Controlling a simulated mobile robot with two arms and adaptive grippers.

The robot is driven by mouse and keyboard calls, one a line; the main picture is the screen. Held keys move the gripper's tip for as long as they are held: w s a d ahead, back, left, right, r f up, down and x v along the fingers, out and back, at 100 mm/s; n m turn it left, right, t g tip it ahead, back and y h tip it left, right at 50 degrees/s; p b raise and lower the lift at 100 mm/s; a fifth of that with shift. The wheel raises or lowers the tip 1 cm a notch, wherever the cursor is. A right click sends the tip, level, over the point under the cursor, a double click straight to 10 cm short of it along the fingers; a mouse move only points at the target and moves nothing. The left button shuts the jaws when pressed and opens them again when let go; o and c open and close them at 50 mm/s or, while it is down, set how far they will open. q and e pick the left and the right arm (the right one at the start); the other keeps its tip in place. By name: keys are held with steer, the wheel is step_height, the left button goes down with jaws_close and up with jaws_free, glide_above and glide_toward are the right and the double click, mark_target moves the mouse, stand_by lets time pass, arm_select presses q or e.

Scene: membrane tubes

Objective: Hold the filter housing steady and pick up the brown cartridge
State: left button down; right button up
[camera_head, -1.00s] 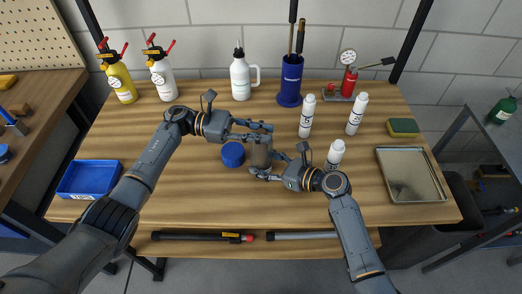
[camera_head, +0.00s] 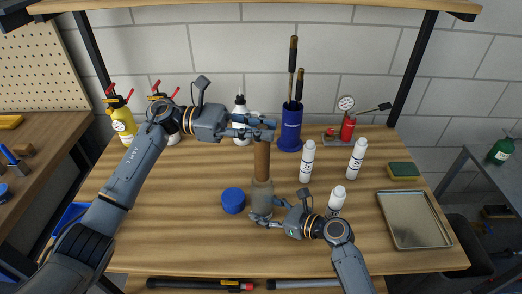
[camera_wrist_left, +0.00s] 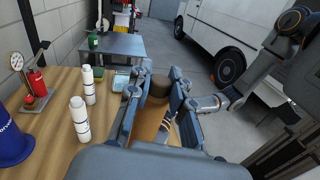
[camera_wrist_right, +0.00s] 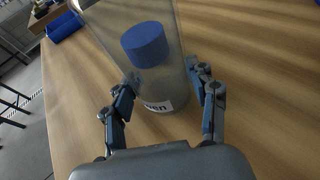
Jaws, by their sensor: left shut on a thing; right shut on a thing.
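The brown cartridge (camera_head: 262,160) stands upright above the filter housing in the head view. My left gripper (camera_head: 262,128) is shut on its top end; the cartridge (camera_wrist_left: 150,118) also shows between the fingers in the left wrist view. The filter housing (camera_head: 262,198) is a cloudy see-through cylinder upright on the table. My right gripper (camera_head: 258,218) is shut on its lower part, with a finger on each side in the right wrist view. The cartridge's lower end is at the housing's mouth; I cannot tell how much is still inside. A blue cap (camera_head: 233,200) lies left of the housing.
White bottles (camera_head: 307,162) stand to the right, one (camera_head: 337,200) close to my right gripper. A blue holder with tools (camera_head: 290,128) stands behind. A metal tray (camera_head: 414,220) lies far right. The table's front middle is mostly clear.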

arm_select(q)
steer(key=shift+r, duration=1.15)
steer(key=shift+w, duration=0.1)
arm_select(e)
steer(key=o, duration=0.9)
steer(key=shift+o, duration=0.2)
